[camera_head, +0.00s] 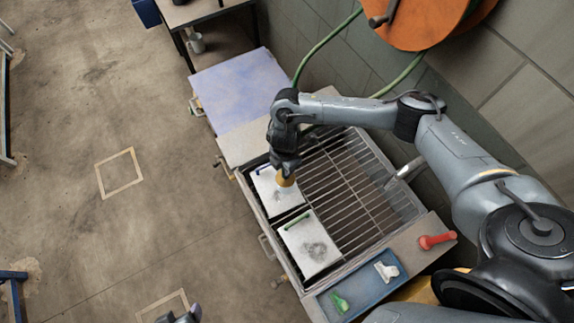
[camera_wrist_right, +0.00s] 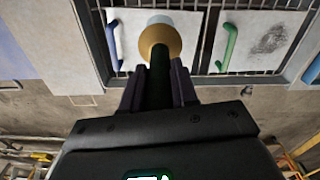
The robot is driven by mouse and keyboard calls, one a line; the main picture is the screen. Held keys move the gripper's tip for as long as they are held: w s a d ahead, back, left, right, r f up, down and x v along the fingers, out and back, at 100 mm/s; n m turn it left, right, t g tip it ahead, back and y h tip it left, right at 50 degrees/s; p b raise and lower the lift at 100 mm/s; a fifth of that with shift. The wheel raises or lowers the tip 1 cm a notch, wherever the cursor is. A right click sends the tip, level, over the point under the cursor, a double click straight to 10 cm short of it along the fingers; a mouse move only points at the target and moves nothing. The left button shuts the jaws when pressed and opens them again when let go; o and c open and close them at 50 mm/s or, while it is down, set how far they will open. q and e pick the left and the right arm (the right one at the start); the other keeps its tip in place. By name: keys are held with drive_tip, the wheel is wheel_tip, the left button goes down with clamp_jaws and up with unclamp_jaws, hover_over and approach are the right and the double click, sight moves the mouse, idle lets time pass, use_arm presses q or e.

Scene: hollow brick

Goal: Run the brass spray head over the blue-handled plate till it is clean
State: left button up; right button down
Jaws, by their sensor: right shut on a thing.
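The blue-handled plate (camera_head: 272,197) lies on the sink's wire rack, its blue handle (camera_head: 263,168) at the far left end; the handle also shows in the right wrist view (camera_wrist_right: 113,45). My right gripper (camera_head: 284,163) is shut on the hose end with the brass spray head (camera_head: 286,179). The spray head (camera_wrist_right: 160,42) points down just above this plate and hides part of it. The visible part looks mostly pale; I cannot tell how much dirt is under the head. My left gripper (camera_head: 182,315) is cut off at the bottom edge, jaws unclear.
A green-handled plate (camera_head: 309,249) with a dark smudge lies beside it on the rack (camera_head: 350,190). A blue tray (camera_head: 356,286) holds a green and a white tool. A red-handled tool (camera_head: 437,240) lies on the right ledge. A green hose (camera_head: 322,42) runs from an orange reel (camera_head: 425,22).

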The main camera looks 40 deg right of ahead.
drive_tip(key=shift+w+d+b, duration=0.2)
drive_tip(key=shift+w+b, duration=0.1)
drive_tip(key=shift+w, duration=0.5)
idle(0.5)
drive_tip(key=shift+w+a, duration=0.1)
drive_tip(key=shift+a, duration=0.15)
drive_tip(key=shift+w+a+p, duration=0.2)
drive_tip(key=shift+a+p, duration=0.15)
drive_tip(key=shift+a, duration=0.35)
drive_tip(key=shift+w+a, duration=0.15)
drive_tip(key=shift+a, duration=0.45)
drive_tip(key=shift+p, duration=0.3)
